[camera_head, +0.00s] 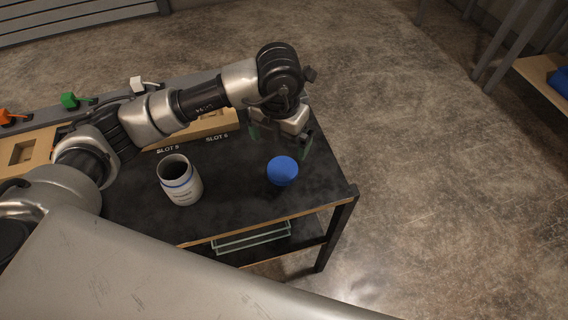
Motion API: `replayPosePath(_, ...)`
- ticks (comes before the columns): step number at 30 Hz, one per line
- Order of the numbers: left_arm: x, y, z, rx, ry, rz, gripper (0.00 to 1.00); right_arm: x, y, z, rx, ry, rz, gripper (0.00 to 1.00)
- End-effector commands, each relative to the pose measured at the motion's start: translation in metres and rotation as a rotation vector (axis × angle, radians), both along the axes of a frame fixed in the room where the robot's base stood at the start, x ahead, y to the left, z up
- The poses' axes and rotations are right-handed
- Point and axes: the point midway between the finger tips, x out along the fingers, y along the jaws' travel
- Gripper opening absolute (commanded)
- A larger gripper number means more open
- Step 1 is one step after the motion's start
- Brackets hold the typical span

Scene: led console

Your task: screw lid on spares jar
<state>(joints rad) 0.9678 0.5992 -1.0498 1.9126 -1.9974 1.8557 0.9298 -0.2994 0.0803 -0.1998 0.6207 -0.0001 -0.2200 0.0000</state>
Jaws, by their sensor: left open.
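The spares jar (181,184) is a pale, open-topped cylinder with a blue band. It stands upright on the dark table, left of the middle. The blue lid (282,170) rests on the table to the right of the jar, near the front right corner. My left gripper (280,143) is open and empty, just behind and above the lid, with its fingers pointing down. It appears apart from the lid. The left arm reaches in from the left, behind the jar. My right gripper is not in view.
Wooden slot blocks (205,127), with SLOT labels in front, line the table's back. Orange, green (69,100) and white connectors lie on a grey rail (107,91) behind. The tabletop between jar and lid is clear. The table's right edge is close to the lid.

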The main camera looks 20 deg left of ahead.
Motion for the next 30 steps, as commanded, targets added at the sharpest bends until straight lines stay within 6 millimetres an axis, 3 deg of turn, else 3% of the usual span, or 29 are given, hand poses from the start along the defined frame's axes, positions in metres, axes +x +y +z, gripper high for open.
replayPosePath(9, 0.0, 0.001, -0.001, 0.003, 0.0, 0.001, 1.0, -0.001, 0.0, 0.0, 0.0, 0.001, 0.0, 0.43)
replayPosePath(21, 0.0, 0.0, -0.053, 0.001, 0.002, 0.001, 1.0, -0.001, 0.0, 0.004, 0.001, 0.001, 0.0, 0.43)
replayPosePath(30, 0.0, 0.0, -0.056, 0.001, 0.001, -0.001, 1.0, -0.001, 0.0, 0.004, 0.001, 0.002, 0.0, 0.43)
